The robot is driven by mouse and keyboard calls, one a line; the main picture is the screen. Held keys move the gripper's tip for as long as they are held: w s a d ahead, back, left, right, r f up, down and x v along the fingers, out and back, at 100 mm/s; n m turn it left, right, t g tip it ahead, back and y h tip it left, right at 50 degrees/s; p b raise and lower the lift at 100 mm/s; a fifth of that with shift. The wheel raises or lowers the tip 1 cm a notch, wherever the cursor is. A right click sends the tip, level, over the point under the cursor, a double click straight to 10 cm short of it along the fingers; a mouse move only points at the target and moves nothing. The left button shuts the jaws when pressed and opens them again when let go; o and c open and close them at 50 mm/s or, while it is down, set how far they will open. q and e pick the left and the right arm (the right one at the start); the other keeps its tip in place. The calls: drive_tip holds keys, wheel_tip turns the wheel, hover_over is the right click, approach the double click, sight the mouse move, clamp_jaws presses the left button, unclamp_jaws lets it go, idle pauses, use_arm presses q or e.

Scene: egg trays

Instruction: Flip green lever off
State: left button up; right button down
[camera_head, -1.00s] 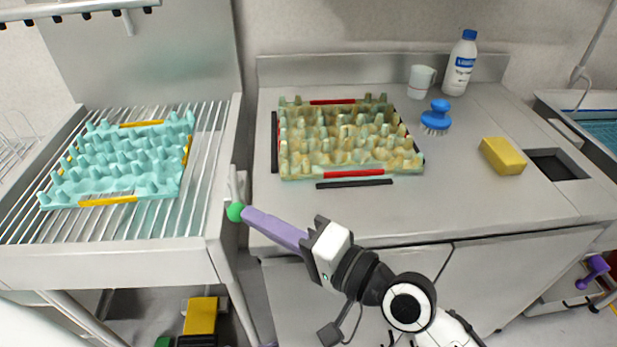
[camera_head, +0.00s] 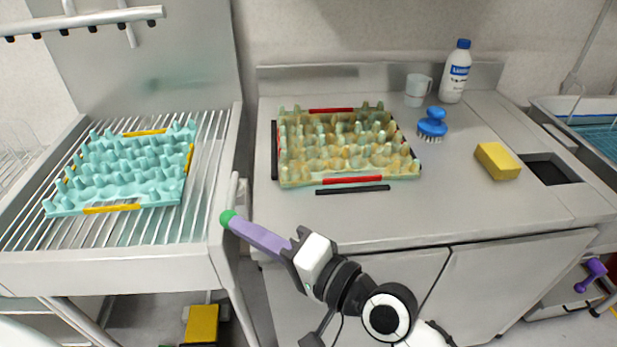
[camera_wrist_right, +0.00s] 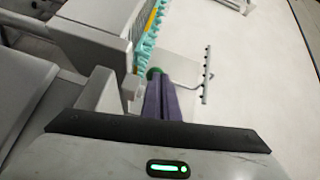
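The lever's green ball knob (camera_head: 227,216) is at the front right corner of the wire rack stand, at the lower end of a pale bar (camera_head: 233,188). My right gripper (camera_head: 236,222) has purple fingers that reach up and left to the knob, with their tips against it. In the right wrist view the knob (camera_wrist_right: 153,72) shows just beyond the fingertips (camera_wrist_right: 158,82). The two fingers lie close together. They appear shut at the knob, and I cannot tell whether they pinch it. My left gripper is not in view.
A turquoise egg tray (camera_head: 120,205) lies on the wire rack (camera_head: 205,160). A dirty egg tray (camera_head: 290,182) sits on the steel counter (camera_head: 450,210). A blue brush (camera_head: 432,124), yellow sponge (camera_head: 497,161), white bottle (camera_head: 456,75) and mug (camera_head: 416,88) stand farther right.

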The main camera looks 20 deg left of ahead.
drive_tip(key=shift+s+a, duration=0.25)
drive_tip(key=shift+s, duration=0.25)
drive_tip(key=shift+w+d, duration=0.15)
drive_tip(key=shift+d, duration=0.1)
drive_tip(key=s+d+r, duration=0.1)
drive_tip(key=s+d, duration=0.5)
drive_tip(key=d, duration=0.3)
drive_tip(key=shift+s, duration=0.4)
drive_tip(key=shift+a+r, duration=0.1)
